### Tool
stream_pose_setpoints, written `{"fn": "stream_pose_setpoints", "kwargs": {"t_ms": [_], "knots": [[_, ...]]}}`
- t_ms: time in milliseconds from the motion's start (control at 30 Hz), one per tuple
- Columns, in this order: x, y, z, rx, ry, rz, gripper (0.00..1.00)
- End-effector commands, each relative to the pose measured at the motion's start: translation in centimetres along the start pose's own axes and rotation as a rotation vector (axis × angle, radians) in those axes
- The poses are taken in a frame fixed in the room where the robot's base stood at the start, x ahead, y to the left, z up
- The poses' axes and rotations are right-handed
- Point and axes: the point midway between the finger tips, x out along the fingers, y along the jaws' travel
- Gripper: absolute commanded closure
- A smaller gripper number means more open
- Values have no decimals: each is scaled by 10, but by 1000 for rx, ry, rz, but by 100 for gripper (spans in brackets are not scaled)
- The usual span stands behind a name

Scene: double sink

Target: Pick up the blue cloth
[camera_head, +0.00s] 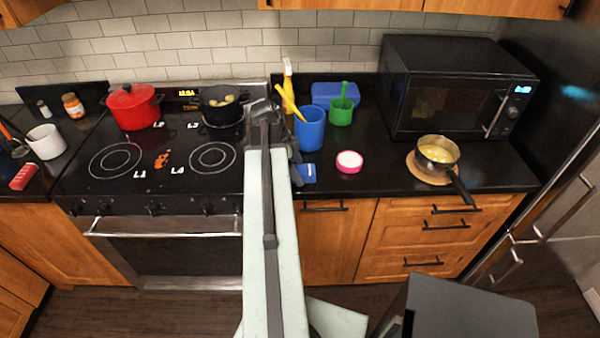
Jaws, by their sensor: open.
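A small blue piece (308,174), which looks like the blue cloth, lies on the black counter just right of my arm, near the front edge. Its left part is hidden behind my arm and gripper. My gripper (294,162) is a dark shape at the far end of my arm, close beside the left of the blue piece. It is open and partly hidden by my arm. I cannot tell whether it touches the blue piece.
A blue cup (310,130), green cup (341,112), yellow bottle (288,80) and blue box (334,94) stand behind. A pink-rimmed round dish (349,161) lies right. Farther right are a pan (437,152) and microwave (455,90). The stove (165,160) is left.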

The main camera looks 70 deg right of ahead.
Motion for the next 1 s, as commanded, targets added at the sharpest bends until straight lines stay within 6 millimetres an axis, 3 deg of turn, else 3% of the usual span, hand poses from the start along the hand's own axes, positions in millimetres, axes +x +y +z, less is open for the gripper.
{"fn": "stream_pose_setpoints", "kwargs": {"t_ms": [100, 333, 367, 667, 867, 1000], "knots": [[0, 0, 0, 0, 0, 0, 15], [0, 0, 0, -1, 0, 0, 79], [0, 0, 0, -1, 0, 0, 81], [-6, 0, -2, -1, 0, 0, 81], [-33, 0, -13, -1, 0, 0, 81], [-62, 0, -25, -1, 0, 0, 81]]}}
